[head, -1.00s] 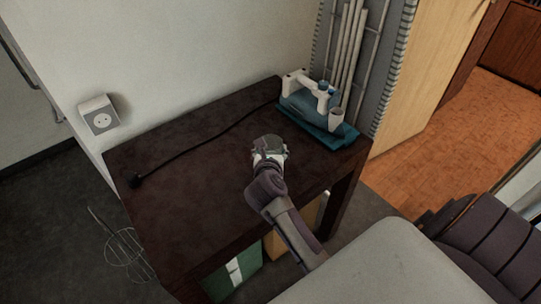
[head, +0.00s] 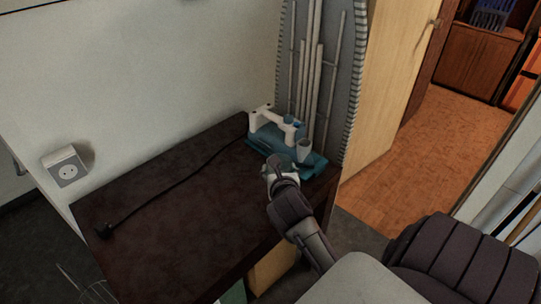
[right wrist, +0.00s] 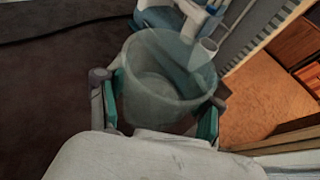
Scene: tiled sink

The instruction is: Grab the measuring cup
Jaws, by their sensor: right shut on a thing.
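The measuring cup (right wrist: 150,88) is a clear, see-through cup with its open rim facing up in the right wrist view. My right gripper (right wrist: 160,106) is shut on it, with a green-padded finger against each side. The cup is hard to make out there, being see-through and partly covered by the gripper. My left gripper is not in view.
An ironing board (head: 345,70) leans behind. The table's left part holds only the cord.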

